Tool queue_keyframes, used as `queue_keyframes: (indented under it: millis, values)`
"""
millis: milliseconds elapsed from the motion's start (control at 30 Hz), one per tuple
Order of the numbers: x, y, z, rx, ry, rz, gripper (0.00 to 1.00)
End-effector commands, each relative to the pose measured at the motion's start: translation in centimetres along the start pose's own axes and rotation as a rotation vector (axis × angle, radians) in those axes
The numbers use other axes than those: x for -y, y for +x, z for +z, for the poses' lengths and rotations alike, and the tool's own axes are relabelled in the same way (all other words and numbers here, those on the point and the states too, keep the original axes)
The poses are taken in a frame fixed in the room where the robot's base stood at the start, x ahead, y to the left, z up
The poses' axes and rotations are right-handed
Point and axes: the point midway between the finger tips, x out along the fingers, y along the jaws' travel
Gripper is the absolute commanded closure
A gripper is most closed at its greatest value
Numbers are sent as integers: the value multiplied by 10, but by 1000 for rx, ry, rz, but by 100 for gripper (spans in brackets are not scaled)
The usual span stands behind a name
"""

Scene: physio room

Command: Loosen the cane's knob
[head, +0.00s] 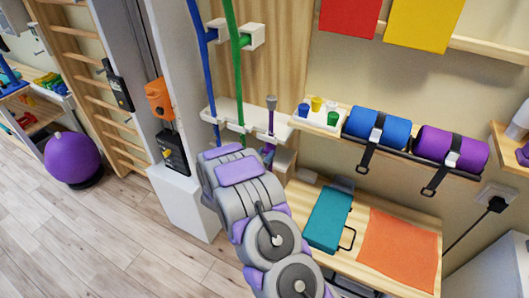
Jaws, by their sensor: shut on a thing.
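A blue cane (203,62) and a green cane (236,65) stand upright in a white rack (220,108). A shorter purple cane-like rod (270,122) with a grey top (271,102) stands in the same rack to their right. I cannot tell which one carries the knob, and I see no knob clearly. My grey and purple arm reaches up from the bottom centre. Its far end lies just in front of the lower parts of the blue and green canes and covers them. My gripper's fingers are hidden behind the arm, so their hold and any contact do not show.
A shelf right of the rack holds small coloured cups (319,118), a blue roll (378,129) and a purple roll (451,148). Below is a bench with a teal block (328,218) and an orange cloth (398,248). A purple ball (73,158) sits left. The floor at left is clear.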

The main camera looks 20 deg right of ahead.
Motion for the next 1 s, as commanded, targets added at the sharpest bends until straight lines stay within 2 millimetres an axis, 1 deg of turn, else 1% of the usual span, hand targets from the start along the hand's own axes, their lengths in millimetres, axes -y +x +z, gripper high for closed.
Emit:
queue_keyframes:
  millis: [33, 400, 433, 600, 667, 900, 1000]
  values:
    - [1, 0, -3, -2, -13, -3, 93]
    - [1, -1, -1, -3, -28, -3, 93]
    - [1, -1, -1, -3, -28, -3, 60]
    - [1, -1, 0, -3, -28, -3, 44]
    - [1, -1, 0, -2, -28, -3, 38]
    - [0, -1, 0, -2, -28, -3, 38]
    - [1, -5, 0, -1, -29, -4, 38]
